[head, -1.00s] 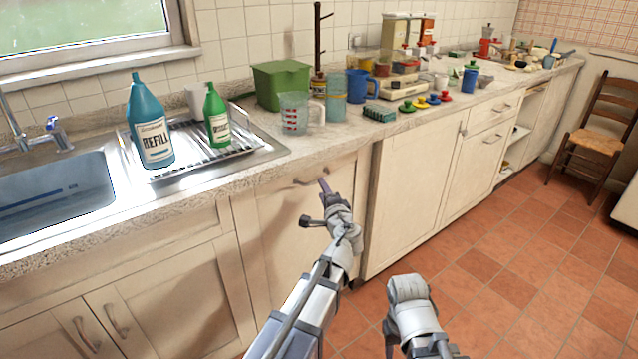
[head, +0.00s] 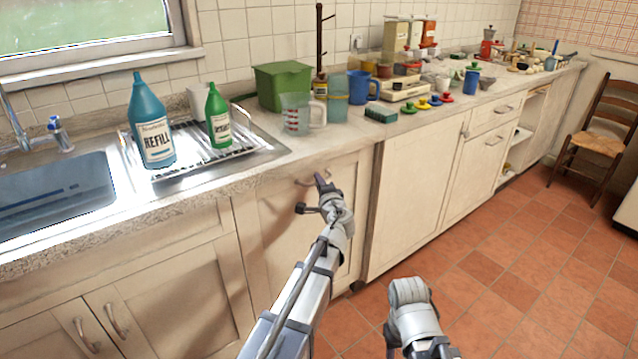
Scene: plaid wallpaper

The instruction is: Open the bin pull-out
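The bin pull-out appears to be the cream cabinet front (head: 275,240) below the counter, between the sink cabinet and the wider cabinet to the right. It looks closed, flush with its neighbours. Its curved metal handle (head: 308,181) is near the top edge. My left gripper (head: 309,193) is in front of this panel, its fingers spread apart, one fingertip close to the handle. I cannot tell whether it touches the handle. My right arm shows at the bottom, over the floor; its gripper fingers are not visible.
The sink cabinet doors (head: 150,300) are at lower left. The counter above carries a blue refill bottle (head: 151,125), a green bottle (head: 217,118) and a measuring jug (head: 297,113). Tiled floor (head: 500,290) is open to the right, with a chair (head: 598,135) beyond.

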